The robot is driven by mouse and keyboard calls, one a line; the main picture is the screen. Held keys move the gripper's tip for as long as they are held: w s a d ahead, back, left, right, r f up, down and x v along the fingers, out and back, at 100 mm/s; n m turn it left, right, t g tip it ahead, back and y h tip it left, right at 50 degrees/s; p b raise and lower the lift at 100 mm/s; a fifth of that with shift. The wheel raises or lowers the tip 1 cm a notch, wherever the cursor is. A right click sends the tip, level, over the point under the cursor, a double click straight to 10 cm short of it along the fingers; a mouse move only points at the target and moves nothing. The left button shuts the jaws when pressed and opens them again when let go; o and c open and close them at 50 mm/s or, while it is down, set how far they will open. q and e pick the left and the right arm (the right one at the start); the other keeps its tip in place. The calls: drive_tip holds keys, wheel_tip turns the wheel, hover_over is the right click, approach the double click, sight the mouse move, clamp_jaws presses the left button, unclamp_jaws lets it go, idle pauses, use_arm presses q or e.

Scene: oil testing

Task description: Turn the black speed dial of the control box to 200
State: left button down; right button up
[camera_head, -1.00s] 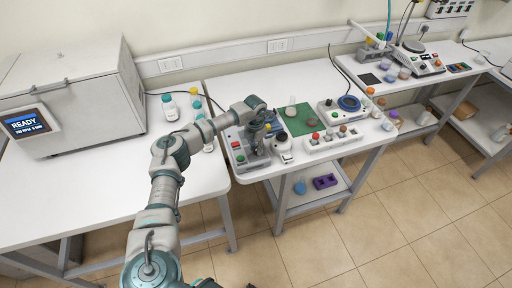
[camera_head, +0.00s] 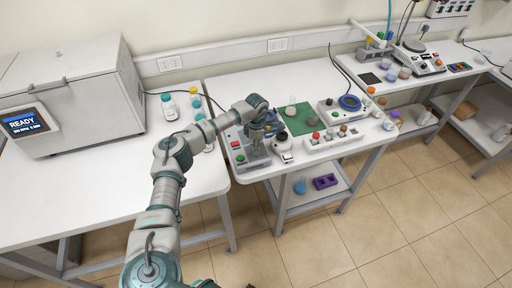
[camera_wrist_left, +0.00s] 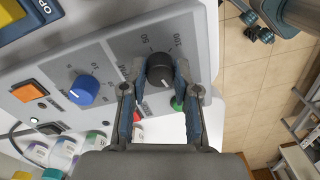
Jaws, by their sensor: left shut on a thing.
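The control box (camera_wrist_left: 112,62) is grey, with a blue dial (camera_wrist_left: 84,90), an orange button (camera_wrist_left: 28,92) and printed scales. Its black speed dial (camera_wrist_left: 160,69) sits between the fingers of my left gripper (camera_wrist_left: 161,78) in the left wrist view. The fingers are closed in on the dial from both sides. A white pointer mark shows on the dial, and 50 and 100 are printed beside it. In the head view my left gripper (camera_head: 257,146) is over a grey box on the middle table, and the arm hides the dial there. My right gripper does not show clearly.
A large white machine (camera_head: 75,90) with a READY screen (camera_head: 27,123) stands at left; its smaller line is hard to read. Capped bottles (camera_head: 169,108) stand beside it. A green mat (camera_head: 300,122) and a button panel (camera_head: 330,140) lie right of the gripper.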

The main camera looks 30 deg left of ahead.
use_arm(q)
drive_tip(key=shift+w+d+m, duration=0.1)
drive_tip(key=shift+w+m, duration=0.05)
drive_tip(key=shift+m, duration=0.45)
drive_tip(key=c, duration=1.1)
unclamp_jaws()
drive_tip(key=shift+o, duration=1.2)
drive_tip(key=shift+w+f, duration=0.1)
drive_tip(key=shift+r, duration=0.25)
wheel_tip(320, 180, up, 11)
drive_tip(key=shift+w+r, duration=0.15)
drive_tip(key=shift+w, duration=0.1)
